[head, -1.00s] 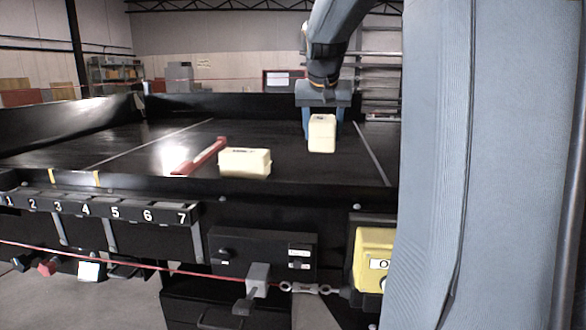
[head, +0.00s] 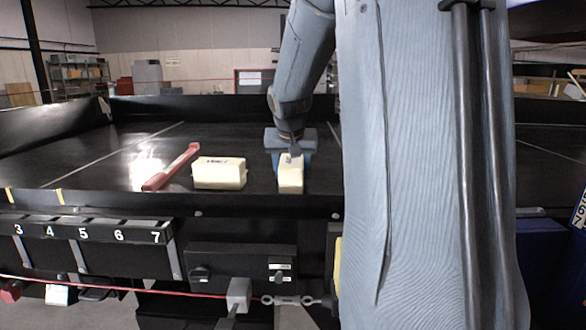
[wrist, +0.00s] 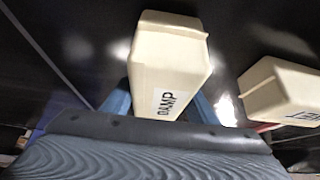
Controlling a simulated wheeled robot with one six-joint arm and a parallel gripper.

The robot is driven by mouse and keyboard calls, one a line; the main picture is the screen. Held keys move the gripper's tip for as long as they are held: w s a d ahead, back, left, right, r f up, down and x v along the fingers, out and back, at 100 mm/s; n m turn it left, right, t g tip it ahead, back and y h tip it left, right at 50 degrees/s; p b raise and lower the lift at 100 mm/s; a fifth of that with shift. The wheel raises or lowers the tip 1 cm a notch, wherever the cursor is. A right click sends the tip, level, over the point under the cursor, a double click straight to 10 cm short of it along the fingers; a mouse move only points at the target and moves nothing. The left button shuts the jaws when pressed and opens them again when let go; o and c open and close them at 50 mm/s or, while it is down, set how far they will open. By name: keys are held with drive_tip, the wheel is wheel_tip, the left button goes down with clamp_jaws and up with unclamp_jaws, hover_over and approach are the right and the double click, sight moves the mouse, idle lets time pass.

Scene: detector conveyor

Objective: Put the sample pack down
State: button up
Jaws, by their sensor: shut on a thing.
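A cream block-shaped pack (head: 290,178) is between the blue fingers of my gripper (head: 291,158), near the front edge of the black conveyor bed (head: 225,137). In the wrist view the same pack (wrist: 170,62) carries a label reading DAMP, with a blue finger on each side. My gripper is shut on it. The pack's base is level with that of the neighbouring pack; I cannot tell whether it touches the belt.
A second cream pack (head: 219,173) lies just left, also in the wrist view (wrist: 282,92). A raised front rail (head: 120,198) borders the bed. Belt behind the packs is clear.

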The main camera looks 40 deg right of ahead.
sight(291, 166)
drive_tip(key=shift+f, duration=0.1)
drive_tip(key=o, duration=1.6)
drive_tip(key=shift+c, duration=0.2)
drive_tip(key=shift+s+r, duration=0.1)
drive_tip(key=shift+r, duration=0.15)
drive_tip(key=b+v, duration=0.3)
drive_tip(key=v, duration=0.8)
drive_tip(key=shift+s+a+r, duration=0.15)
drive_tip(key=shift+s+r, duration=0.05)
drive_tip(key=shift+r, duration=0.1)
